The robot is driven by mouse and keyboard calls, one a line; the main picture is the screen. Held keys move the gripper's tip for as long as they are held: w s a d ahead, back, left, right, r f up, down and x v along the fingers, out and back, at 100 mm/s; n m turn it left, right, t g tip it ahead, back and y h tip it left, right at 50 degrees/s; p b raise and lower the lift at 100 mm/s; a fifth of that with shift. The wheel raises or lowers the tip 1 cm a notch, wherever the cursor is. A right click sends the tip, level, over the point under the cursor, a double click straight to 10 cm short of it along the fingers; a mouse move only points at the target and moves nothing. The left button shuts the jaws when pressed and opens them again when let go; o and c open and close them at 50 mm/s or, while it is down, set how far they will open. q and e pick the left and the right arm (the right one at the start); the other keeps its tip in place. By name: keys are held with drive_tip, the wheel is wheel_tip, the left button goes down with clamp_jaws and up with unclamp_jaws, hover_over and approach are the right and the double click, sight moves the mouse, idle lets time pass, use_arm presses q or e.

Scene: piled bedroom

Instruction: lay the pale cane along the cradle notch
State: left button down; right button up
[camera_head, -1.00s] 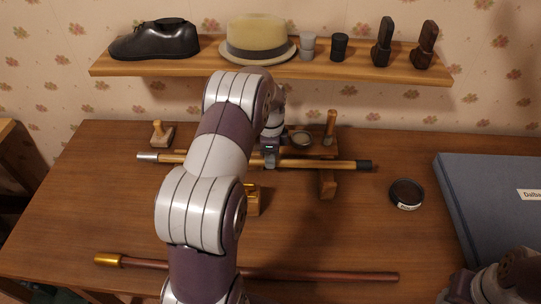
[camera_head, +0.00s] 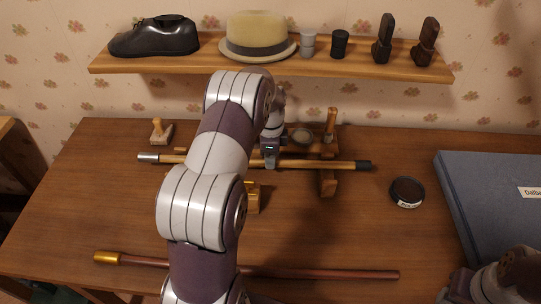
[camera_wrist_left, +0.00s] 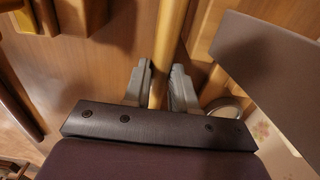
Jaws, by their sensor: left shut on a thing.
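The pale cane (camera_head: 320,164) lies crosswise near the back of the table, with a silver cap at its left end and a black tip at its right. My left gripper (camera_head: 270,158) is shut on the middle of the cane; in the left wrist view the fingers (camera_wrist_left: 160,88) sit on both sides of the pale shaft (camera_wrist_left: 170,40). The wooden cradle (camera_head: 328,182) stands under and behind the cane's right half, with an upright peg. My arm hides much of the cradle's left side, and I cannot tell whether the cane rests in the notch.
A dark cane (camera_head: 320,273) with a brass end lies along the table's front. A round black tin (camera_head: 407,191) and a blue box (camera_head: 480,200) are at right. A wooden peg block (camera_head: 161,132) stands at back left. A shelf (camera_head: 200,58) with shoe and hat hangs above.

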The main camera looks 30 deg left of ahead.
use_arm(q)
drive_tip(key=shift+f, duration=0.25)
idle(0.6)
drive_tip(key=c, duration=0.8)
unclamp_jaws()
wheel_tip(320, 180, up, 6)
drive_tip(key=p, duration=0.5)
